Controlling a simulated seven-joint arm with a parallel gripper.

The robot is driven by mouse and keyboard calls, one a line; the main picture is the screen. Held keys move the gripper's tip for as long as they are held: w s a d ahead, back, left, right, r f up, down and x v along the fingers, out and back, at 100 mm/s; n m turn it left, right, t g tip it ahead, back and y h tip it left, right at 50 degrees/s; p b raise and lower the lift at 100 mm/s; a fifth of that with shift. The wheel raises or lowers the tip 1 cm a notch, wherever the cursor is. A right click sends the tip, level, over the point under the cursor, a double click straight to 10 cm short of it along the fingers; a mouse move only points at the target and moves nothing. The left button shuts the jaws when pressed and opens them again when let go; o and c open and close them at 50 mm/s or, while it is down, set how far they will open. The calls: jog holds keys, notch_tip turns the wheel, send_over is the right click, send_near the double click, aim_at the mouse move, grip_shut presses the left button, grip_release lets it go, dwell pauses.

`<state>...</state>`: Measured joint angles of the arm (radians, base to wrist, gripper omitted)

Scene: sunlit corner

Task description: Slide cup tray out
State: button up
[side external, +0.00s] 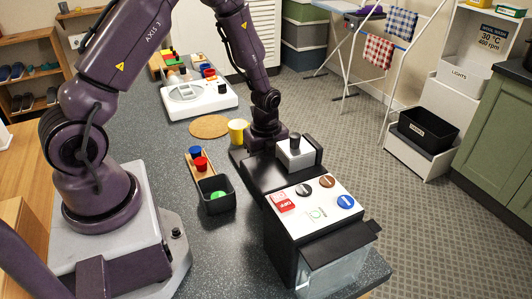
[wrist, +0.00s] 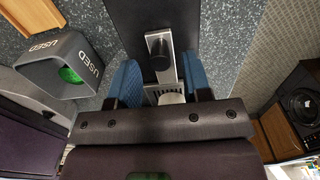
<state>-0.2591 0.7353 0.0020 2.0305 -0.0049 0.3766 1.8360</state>
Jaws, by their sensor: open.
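The black machine with a white top (side external: 318,207) stands at the counter's front right edge. Its top carries a red OFF button and several round brown and blue buttons. A black flap (side external: 340,246) and a clear part (side external: 335,272) are on its front; I cannot tell which part is the cup tray. Behind it is a white-topped block with a black knob (side external: 295,143). My gripper (wrist: 162,78) points down with its blue fingers apart. A black knob (wrist: 158,50) on a metal strip shows between them, with no visible grip on it. The arm hides the fingertips in the side view.
A dark bin (side external: 217,195) marked USED (wrist: 62,65) holds a green item. Beside it is a wooden rack (side external: 201,168) with blue and red cups. A yellow cup (side external: 237,131) and a round cork mat (side external: 209,126) lie farther back.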

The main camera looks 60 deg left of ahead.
jog(key=shift+f, duration=1.4)
jog(key=shift+f, duration=0.1)
jog(key=shift+c, duration=0.4)
jog(key=c, duration=0.4)
jog(key=shift+c, duration=0.2)
jog(key=shift+a, duration=0.1)
jog(key=shift+a, duration=5.2)
jog(key=o, duration=0.5)
